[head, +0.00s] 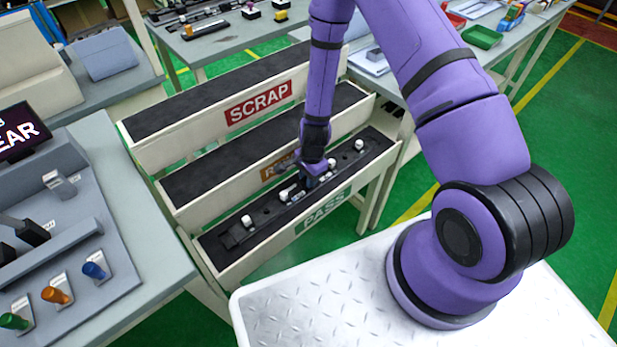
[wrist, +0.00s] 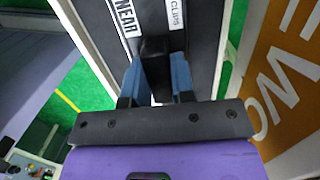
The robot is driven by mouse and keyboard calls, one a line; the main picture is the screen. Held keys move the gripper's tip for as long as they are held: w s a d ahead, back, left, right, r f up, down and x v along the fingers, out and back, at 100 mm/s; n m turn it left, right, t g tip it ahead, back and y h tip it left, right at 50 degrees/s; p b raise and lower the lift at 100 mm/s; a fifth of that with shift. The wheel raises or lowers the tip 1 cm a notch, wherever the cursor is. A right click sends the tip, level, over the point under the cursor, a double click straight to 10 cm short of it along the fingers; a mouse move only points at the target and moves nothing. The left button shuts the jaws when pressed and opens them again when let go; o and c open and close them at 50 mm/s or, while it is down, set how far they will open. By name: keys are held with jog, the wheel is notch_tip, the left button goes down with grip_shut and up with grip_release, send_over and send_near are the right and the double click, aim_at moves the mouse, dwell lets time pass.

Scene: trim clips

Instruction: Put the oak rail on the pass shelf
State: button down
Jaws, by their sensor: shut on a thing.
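A long dark rail (head: 265,214) with small white clips along it lies lengthwise along the black-lined pass shelf (head: 325,222), the lowest tier of a cream rack. It is dark, so I cannot confirm that it is oak. My gripper (head: 308,181) is down at its middle, pointing downward. In the wrist view my blue fingers (wrist: 160,80) are shut on a black block (wrist: 154,58), which seems to be part of the rail. White labels reading "NEAR" and "CLIPS" show on the dark surface beyond. I cannot tell whether the rail rests fully on the shelf.
The rework shelf (head: 235,160) and the scrap shelf (head: 190,105) rise behind the pass shelf, both bare. A grey bench (head: 150,235) with coloured pegs stands at left. Tables with trays and parts stand at the back. Green floor shows at right.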

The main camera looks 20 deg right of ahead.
jog(key=shift+f, duration=0.1)
jog(key=c, duration=1)
grip_release()
jog(key=shift+o, duration=0.2)
jog(key=s+d+r+n+t, duration=0.15)
jog(key=r+n, duration=0.25)
jog(key=r, duration=1.6)
jog(key=s+d+r+n+t, duration=0.1)
jog(key=s+d+r+n, duration=0.15)
jog(key=r, duration=1.75)
jog(key=s+d+r+n+t+h, duration=0.1)
jog(key=s+d+r+n+t, duration=0.2)
jog(key=s+r+n, duration=0.5)
jog(key=s+r, duration=0.7)
jog(key=s, duration=0.3)
jog(key=shift+s+d+r, duration=0.2)
jog(key=shift+s+r, duration=0.05)
jog(key=shift+r, duration=0.05)
